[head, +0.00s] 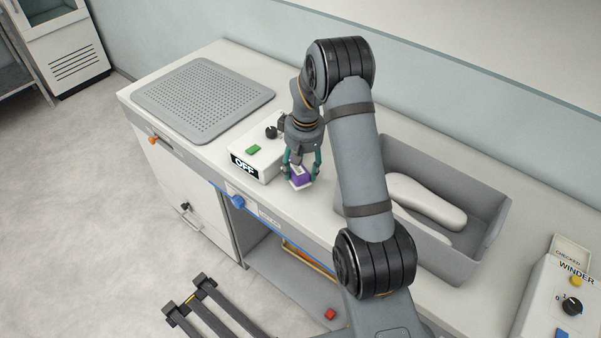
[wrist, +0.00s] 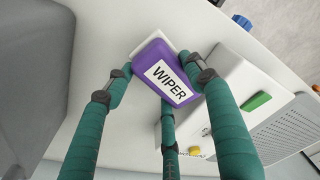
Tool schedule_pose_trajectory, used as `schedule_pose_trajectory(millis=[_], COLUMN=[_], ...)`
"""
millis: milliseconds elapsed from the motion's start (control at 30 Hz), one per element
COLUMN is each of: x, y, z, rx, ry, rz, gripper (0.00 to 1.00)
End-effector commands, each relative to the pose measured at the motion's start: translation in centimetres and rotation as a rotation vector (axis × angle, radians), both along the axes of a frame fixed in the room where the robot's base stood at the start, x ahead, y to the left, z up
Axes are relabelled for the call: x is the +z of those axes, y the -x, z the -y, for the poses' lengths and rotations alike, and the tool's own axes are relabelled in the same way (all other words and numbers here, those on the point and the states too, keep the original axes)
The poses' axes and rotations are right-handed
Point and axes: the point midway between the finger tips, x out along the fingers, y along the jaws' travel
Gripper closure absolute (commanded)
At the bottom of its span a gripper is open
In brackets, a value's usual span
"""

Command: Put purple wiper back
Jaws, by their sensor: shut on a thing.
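The purple wiper (head: 300,175) is a small purple block with a white base and a label. It is between the fingers of my gripper (head: 300,170), over the worktop just right of the white control box. In the wrist view the wiper (wrist: 165,75) shows its "WIPER" label, and the green fingers of my gripper (wrist: 160,88) are shut on its sides. The white underside edge is near the worktop; I cannot tell whether it touches.
The control box (head: 255,158) reads "OFF" and has a green button. A perforated grey mat (head: 203,98) lies at the left. A grey bin (head: 474,262) with white insoles (head: 428,203) stands at the right. A red block (head: 330,314) lies lower down.

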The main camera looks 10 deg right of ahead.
Motion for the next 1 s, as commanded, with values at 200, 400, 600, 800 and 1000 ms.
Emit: schedule_pose_trajectory(millis=[200, 400, 600, 800, 1000], x=[-2.9, -3.2, -3.6, -3.5, -3.5], y=[0.2, 0.1, 0.1, 0.2, 0.2], z=[0.0, 0.0, 0.0, 0.0, 0.0], rx=[-0.001, 0.0, 0.0, 0.0, 0.0], ry=[0.0, 0.001, 0.001, 0.001, 0.001], rz=[-0.005, -0.002, -0.002, -0.003, -0.003], gripper=[0.74, 0.74, 0.74, 0.37, 0.27])
